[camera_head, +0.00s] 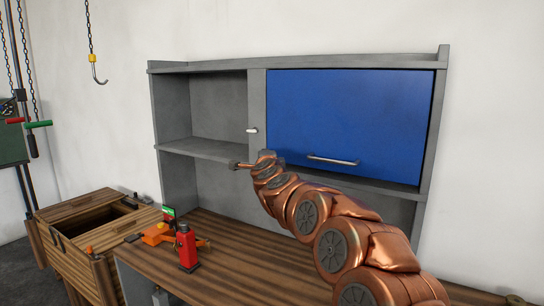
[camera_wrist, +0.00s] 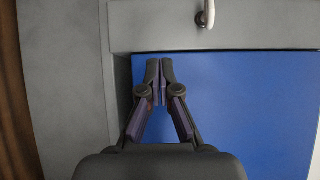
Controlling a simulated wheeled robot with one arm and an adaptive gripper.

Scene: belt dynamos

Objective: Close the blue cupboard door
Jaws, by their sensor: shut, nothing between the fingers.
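The blue cupboard door (camera_head: 350,110) fills the right part of the grey wall cupboard, with a silver bar handle (camera_head: 333,160) near its lower edge. It covers its opening in the head view; I cannot tell whether it sits fully flush. In the wrist view the blue door (camera_wrist: 235,110) lies behind my gripper (camera_wrist: 161,63). The fingertips are together and empty, in front of the door near its corner by the grey post. In the head view my gripper is small, at the end of my copper arm near the door's lower left corner. I cannot tell whether it touches.
The grey cupboard (camera_head: 205,150) has an open shelf on the left and a post with a small white catch (camera_head: 252,130), also in the wrist view (camera_wrist: 207,14). A red bottle jack (camera_head: 187,248) and orange tool (camera_head: 157,234) stand on the wooden bench (camera_head: 235,270) below.

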